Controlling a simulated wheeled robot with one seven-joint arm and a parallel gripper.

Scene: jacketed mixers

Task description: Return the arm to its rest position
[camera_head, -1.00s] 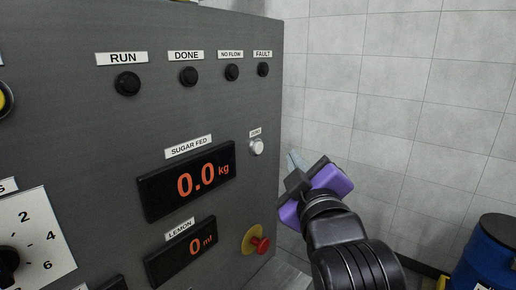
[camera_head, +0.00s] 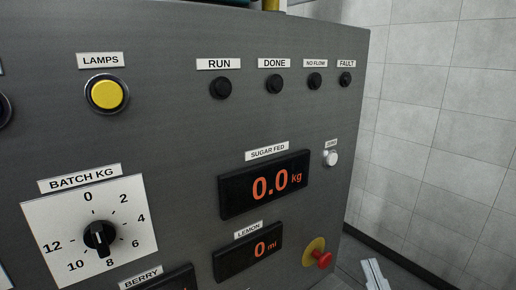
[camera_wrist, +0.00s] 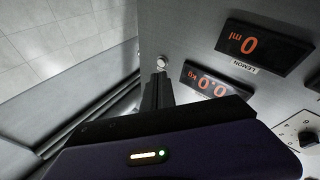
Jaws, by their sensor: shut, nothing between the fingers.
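My gripper (camera_wrist: 157,92) is shut and empty in the wrist view, its two dark fingers together. In that view, the small white button (camera_wrist: 162,62) of the panel shows just beyond the fingertips; I cannot tell the distance. In the head view, only my gripper's pale fingertips (camera_head: 373,274) show at the bottom edge, right of the panel's red stop button (camera_head: 322,259). The rest of my arm is out of that view.
The grey control panel (camera_head: 190,150) fills the left and middle, with SUGAR FED display (camera_head: 265,184) at 0.0 kg, LEMON display (camera_head: 248,254) at 0 ml, BATCH KG dial (camera_head: 98,238), yellow lamp button (camera_head: 107,93) and dark lamps. Tiled wall (camera_head: 440,120) stands right, behind open space.

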